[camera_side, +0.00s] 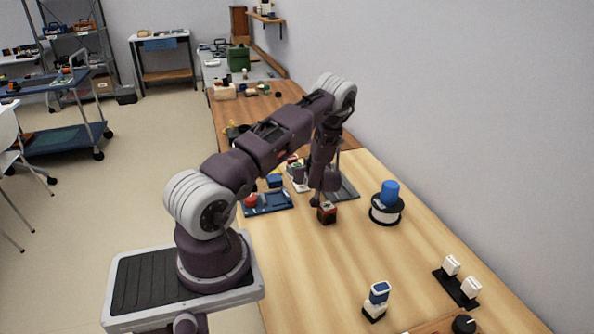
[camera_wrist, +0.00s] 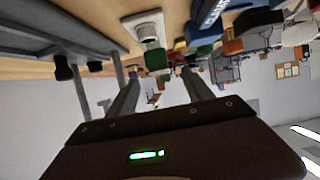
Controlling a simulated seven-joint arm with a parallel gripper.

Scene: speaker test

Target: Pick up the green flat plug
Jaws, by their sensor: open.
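My gripper (camera_side: 317,199) hangs low over the wooden bench in the side view, beside or just above a small dark block (camera_side: 327,213) with an orange-red part. In the wrist view its two fingers (camera_wrist: 160,80) are spread with nothing held between them. A small green piece (camera_wrist: 156,61) shows beyond the fingertips, next to a white socket box (camera_wrist: 150,29); it may be the green flat plug, but its shape is unclear. In the side view I cannot make out the green plug; my arm covers part of that area.
A blue tray (camera_side: 268,204) with a red item lies left of my gripper. A blue cylinder on a black-and-white spool (camera_side: 386,212) stands to the right. A blue-and-white piece (camera_side: 376,299) and white plugs on a black strip (camera_side: 456,287) are nearer. Bench between is clear.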

